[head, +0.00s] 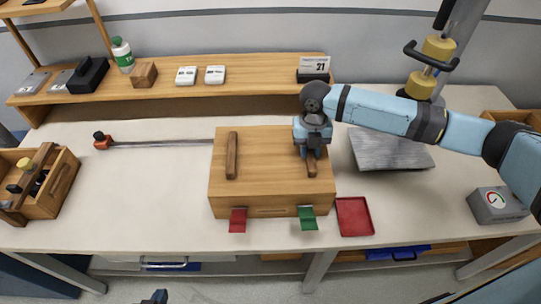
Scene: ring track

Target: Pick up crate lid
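A wooden crate (255,205) stands near the front middle of the table, with its flat wooden lid (265,150) on top. The lid bears two bar handles, a left handle (232,155) and a right handle (312,169). My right gripper (311,153) points down over the right handle and hides its far part. I cannot tell whether its fingers are closed on it. At the bottom edge a small dark tip, apparently my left gripper (155,298), shows below the table front, apart from the crate; its fingers are not clear.
A red tab (238,220) and a green tab (307,218) stick out at the crate's front. A red tray (354,216) lies close at its right. A grey slab (390,150), a gauge box (497,205) and a tool box (40,185) stand around.

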